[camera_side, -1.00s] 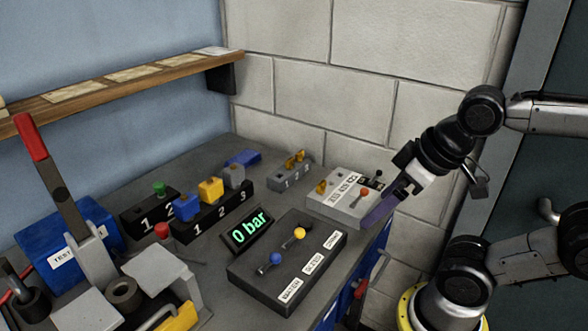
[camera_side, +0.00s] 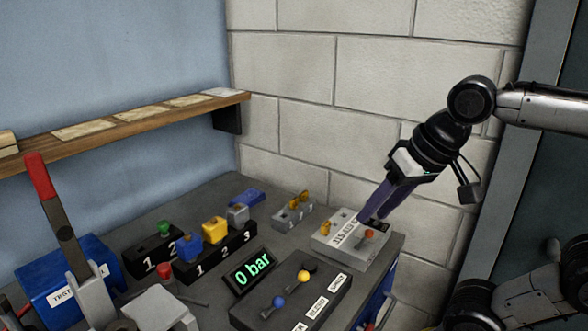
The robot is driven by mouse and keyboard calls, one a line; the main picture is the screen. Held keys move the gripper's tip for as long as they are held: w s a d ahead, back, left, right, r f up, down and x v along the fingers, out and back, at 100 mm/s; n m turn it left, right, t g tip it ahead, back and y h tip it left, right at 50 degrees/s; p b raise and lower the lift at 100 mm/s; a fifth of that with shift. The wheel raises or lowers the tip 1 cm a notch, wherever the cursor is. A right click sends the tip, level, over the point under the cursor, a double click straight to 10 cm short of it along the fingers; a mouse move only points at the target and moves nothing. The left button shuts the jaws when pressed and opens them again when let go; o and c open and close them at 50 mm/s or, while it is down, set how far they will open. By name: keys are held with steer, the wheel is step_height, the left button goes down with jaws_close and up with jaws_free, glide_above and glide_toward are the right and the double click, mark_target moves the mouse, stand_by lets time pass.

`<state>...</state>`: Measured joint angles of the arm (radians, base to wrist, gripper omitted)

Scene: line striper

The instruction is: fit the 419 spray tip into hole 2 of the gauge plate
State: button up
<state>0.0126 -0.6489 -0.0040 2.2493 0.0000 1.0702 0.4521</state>
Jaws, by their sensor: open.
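My gripper (camera_side: 370,217) has long purple fingers. It is open and points down and left at the back right of a light grey block (camera_side: 345,256) with a white number label. The label's numbers are small; one seems to read 419. A yellow tip (camera_side: 326,228) stands at the block's left end, and a red-orange knob (camera_side: 369,234) is at its right. The fingers hide part of the block, so I cannot tell whether a tip is between them. A smaller grey block (camera_side: 292,217) with faint number marks, likely the gauge plate, carries orange-yellow pieces (camera_side: 303,197).
Black numbered blocks (camera_side: 215,262) with coloured pieces stand to the left. A "0 bar" display (camera_side: 249,271) and a dark box with knobs (camera_side: 290,303) are in front. A blue test box (camera_side: 65,282) and red-handled lever (camera_side: 37,175) are at far left.

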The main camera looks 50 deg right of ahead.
steer(key=w+d+r+m, duration=0.1)
steer(key=w+r+m, duration=0.2)
steer(key=w+r, duration=0.15)
steer(key=m+g, duration=0.5)
steer(key=m, duration=0.5)
glide_above(294, 199)
step_height(294, 199, down, 13)
steer(key=shift+f, duration=4.75)
jaws_close()
